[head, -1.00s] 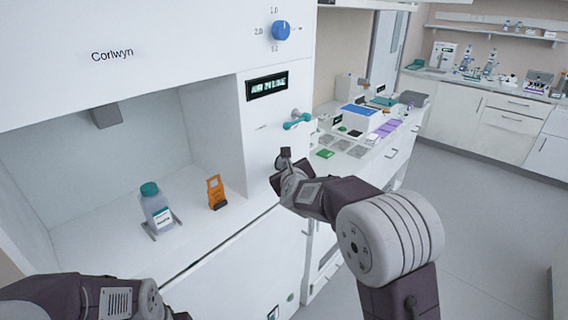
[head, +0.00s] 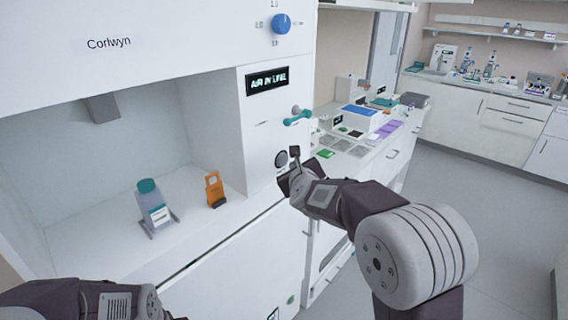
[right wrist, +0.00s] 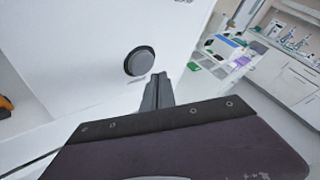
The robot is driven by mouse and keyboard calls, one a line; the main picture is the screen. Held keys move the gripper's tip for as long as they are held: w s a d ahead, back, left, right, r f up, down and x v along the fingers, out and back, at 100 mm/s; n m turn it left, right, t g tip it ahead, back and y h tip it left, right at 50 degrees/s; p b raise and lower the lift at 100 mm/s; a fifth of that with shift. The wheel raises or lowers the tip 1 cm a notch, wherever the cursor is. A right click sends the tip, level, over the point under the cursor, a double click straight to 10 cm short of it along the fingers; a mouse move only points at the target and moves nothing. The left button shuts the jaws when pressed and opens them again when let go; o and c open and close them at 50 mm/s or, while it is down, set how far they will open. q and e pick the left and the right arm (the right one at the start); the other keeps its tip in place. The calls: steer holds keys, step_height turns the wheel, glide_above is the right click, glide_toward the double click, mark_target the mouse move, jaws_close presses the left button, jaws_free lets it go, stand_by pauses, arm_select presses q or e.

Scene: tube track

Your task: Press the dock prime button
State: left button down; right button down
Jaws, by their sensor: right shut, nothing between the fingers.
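The dock prime button looks to be the round dark grey button (head: 281,159) on the white front panel of the Corlwyn machine (head: 215,62). The button (right wrist: 139,61) also shows in the right wrist view, up and left of the fingertips. My right gripper (head: 293,158) is shut and empty, just right of the button in the head view. In the right wrist view the closed fingers (right wrist: 158,88) stand apart from the button. Of my left arm only part shows at the lower left; its gripper fingers are not visible.
Above the button are a teal lever (head: 297,117), a lit display (head: 267,81) and a blue knob (head: 281,23). A cluttered counter (head: 345,143) lies to the right.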

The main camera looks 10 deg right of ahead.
steer(key=s+d+b, duration=0.2)
steer(key=s, duration=0.1)
steer(key=shift+s+d+b, duration=0.25)
steer(key=shift+d+b, duration=0.1)
stand_by(2.4)
